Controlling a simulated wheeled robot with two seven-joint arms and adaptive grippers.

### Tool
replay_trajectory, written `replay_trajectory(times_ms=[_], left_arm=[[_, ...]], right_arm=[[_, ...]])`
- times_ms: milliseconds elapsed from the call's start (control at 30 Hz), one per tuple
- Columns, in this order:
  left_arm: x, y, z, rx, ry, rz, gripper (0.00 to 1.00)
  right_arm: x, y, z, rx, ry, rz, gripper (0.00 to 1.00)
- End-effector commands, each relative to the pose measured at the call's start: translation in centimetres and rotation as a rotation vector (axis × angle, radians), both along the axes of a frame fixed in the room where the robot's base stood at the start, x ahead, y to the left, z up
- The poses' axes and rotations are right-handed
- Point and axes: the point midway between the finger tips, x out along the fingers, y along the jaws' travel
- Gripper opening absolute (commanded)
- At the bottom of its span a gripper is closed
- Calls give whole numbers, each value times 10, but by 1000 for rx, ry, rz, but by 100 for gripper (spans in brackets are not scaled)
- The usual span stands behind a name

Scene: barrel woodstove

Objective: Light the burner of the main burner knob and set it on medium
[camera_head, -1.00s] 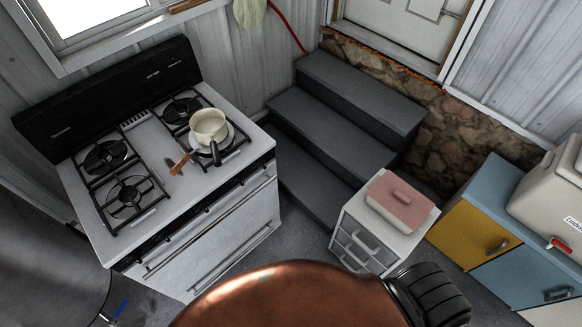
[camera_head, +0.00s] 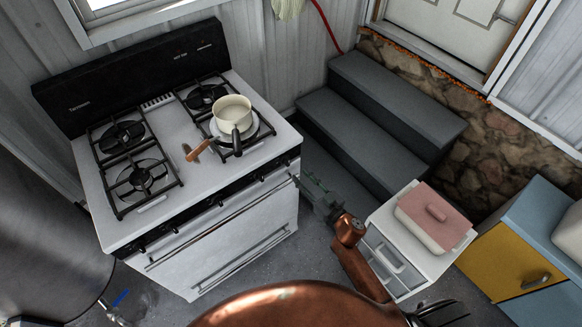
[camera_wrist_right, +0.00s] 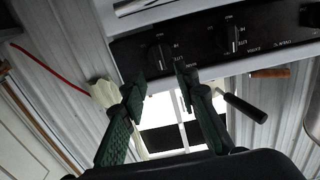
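The white stove (camera_head: 185,165) with a black back panel stands at the left in the head view. Its black front strip (camera_head: 205,205) carries the knobs, small and dark there. In the right wrist view a left knob (camera_wrist_right: 156,57) and a right knob (camera_wrist_right: 233,38) show on the black panel, with white lettering around them. I cannot tell which is the main burner knob. No flame shows. My right gripper (camera_head: 310,192) is by the stove's right front corner. In the wrist view its green fingers (camera_wrist_right: 160,82) are apart and empty, below the left knob. My left gripper is not in view.
Dark steps (camera_head: 375,125) rise right of the stove. A white drawer unit (camera_head: 395,255) bears a pink-lidded box (camera_head: 435,215). A metal barrel (camera_head: 45,245) stands left.

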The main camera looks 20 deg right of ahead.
Motion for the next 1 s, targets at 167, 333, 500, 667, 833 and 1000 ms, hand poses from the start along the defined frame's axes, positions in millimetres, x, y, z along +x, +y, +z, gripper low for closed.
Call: replay_trajectory(times_ms=[167, 333, 500, 667, 833, 1000], left_arm=[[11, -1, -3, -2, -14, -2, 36], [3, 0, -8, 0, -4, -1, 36], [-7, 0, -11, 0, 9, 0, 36], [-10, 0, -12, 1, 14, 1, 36], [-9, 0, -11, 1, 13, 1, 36], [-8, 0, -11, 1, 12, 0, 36]], right_arm=[[24, 9, 1, 1, -3, 1, 28], [49, 18, 0, 2, -2, 0, 28], [65, 24, -1, 1, 1, 0, 28], [70, 25, 0, 2, 2, -1, 28], [70, 25, 0, 1, 1, -1, 28], [70, 25, 0, 1, 1, -1, 19]])
